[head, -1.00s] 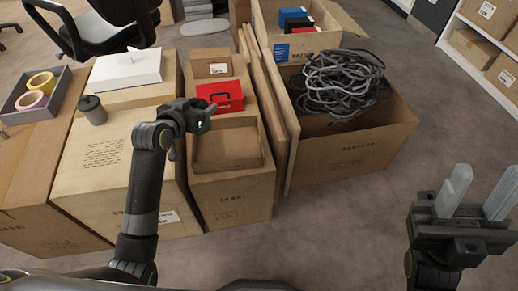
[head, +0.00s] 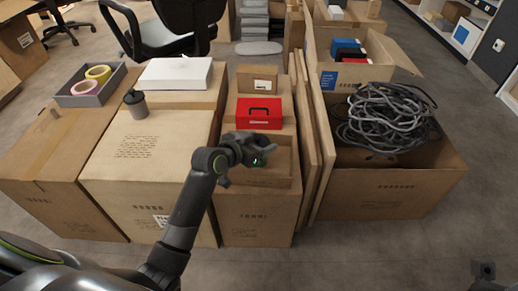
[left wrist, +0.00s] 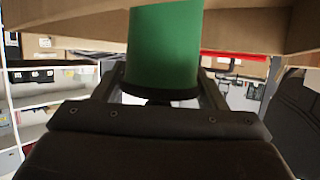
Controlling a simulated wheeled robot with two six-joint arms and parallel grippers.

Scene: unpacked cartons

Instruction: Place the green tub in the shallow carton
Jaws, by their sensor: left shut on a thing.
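The green tub (left wrist: 163,45) is between my left gripper's fingers in the left wrist view, its dark end towards the gripper. My left gripper (head: 262,160) is shut on it. In the head view the gripper is over the shallow carton (head: 284,182), an open low box on the middle stack; the gripper and arm hide most of the tub there. Cardboard (left wrist: 60,22) lies close behind the tub in the wrist view; I cannot tell whether they touch. Only a dark piece of my right arm shows at the lower right of the head view, without its fingers.
A red box (head: 258,113) sits just behind the shallow carton. Cardboard panels (head: 312,150) stand on its right, beside a carton with coiled cable (head: 388,117). On the left are a dark grey cup (head: 136,104), a white box (head: 175,73) and a grey tray (head: 92,100) with tape rolls.

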